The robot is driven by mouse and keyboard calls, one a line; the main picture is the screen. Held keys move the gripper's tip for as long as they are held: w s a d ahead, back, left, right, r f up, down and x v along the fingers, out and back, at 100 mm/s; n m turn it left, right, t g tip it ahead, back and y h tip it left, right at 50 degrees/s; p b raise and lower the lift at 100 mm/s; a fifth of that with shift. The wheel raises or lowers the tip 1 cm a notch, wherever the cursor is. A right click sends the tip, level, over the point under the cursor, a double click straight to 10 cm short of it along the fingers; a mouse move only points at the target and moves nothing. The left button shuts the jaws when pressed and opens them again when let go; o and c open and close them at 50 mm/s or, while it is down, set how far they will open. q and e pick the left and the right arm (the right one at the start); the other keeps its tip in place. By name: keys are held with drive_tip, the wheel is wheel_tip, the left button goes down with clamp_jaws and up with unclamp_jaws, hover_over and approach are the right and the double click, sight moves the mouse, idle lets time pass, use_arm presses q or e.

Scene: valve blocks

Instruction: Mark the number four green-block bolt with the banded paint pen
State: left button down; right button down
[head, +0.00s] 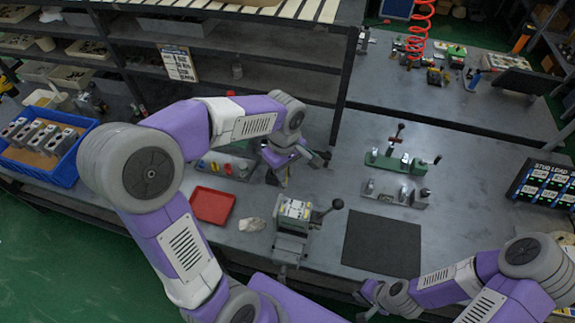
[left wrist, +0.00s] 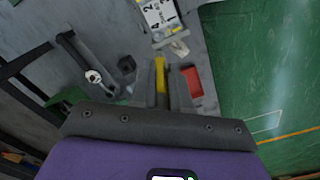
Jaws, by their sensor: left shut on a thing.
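My left gripper (head: 279,178) is above the bench, just right of the pen rack (head: 222,167). In the left wrist view its fingers (left wrist: 162,92) are shut on a slim yellow pen (left wrist: 161,68); no band can be made out. Red and yellow pens stand in the rack.
A red tray (head: 212,205), a whitish cloth (head: 252,225) and a fixture (head: 294,225) with a numbered plate and lever are nearby. A grey block (head: 394,194) sits before the green one. A dark mat (head: 382,245) is bare. A blue bin (head: 62,170) stands left.

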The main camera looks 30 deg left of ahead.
sight(286, 185)
use_arm(q)
drive_tip(key=shift+f, duration=0.1)
drive_tip(key=shift+w+f, duration=0.1)
drive_tip(key=shift+f, duration=0.05)
drive_tip(key=shift+f+b, duration=2.3)
drive_tip(key=shift+f, duration=0.2)
drive_tip(key=shift+f, duration=0.25)
drive_tip(key=shift+r, duration=0.1)
wheel_tip(286, 185, up, 5)
drive_tip(key=p, duration=0.3)
drive_tip(key=shift+p, duration=0.4)
